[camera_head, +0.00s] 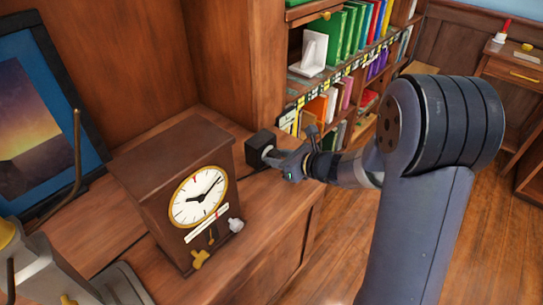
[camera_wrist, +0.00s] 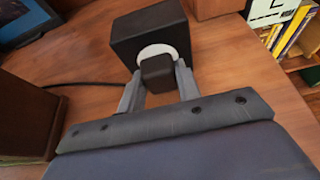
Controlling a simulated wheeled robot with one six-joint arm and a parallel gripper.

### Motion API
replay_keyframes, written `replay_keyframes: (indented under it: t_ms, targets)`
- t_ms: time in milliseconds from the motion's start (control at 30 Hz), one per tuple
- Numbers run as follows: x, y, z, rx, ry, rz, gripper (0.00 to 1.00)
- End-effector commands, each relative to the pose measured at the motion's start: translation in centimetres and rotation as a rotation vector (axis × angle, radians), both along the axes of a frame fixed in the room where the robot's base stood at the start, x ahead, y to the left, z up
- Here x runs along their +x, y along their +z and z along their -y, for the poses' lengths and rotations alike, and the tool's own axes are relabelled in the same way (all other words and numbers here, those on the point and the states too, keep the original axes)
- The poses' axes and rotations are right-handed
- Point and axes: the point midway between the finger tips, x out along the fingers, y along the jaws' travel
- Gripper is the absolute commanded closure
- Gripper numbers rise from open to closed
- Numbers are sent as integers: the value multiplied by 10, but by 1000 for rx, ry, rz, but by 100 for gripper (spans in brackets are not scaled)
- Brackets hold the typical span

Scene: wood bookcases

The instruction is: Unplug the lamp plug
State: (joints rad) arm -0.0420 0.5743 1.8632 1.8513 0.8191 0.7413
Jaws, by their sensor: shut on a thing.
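A black box-shaped socket (camera_head: 260,147) stands on the wooden counter behind and to the right of the clock. The wrist view shows the same socket (camera_wrist: 151,34) with a white round face. The dark lamp plug (camera_wrist: 157,68) sits against that white face, and I see no gap between them. My gripper (camera_head: 276,157) reaches in from the right. In the wrist view my gripper (camera_wrist: 158,82) has one finger on each side of the plug and is shut on it. In the head view the fingers mostly hide the plug. A dark cord (camera_wrist: 75,84) runs left from behind the socket.
A brown wooden clock (camera_head: 178,180) with knobs stands left of the socket. A framed picture (camera_head: 45,120) and a grey metal object (camera_head: 50,270) are farther left. Bookshelves with coloured books (camera_head: 345,35) rise behind. The counter's front edge (camera_head: 290,235) is close, with open floor (camera_head: 490,215) to the right.

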Motion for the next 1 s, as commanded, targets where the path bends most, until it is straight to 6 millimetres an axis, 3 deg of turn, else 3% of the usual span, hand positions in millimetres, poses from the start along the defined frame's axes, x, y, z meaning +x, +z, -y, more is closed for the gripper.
replay_keyframes:
  t_ms: [1000]
  targets:
    - [-25, 0, 33, 0, -1, 0, 100]
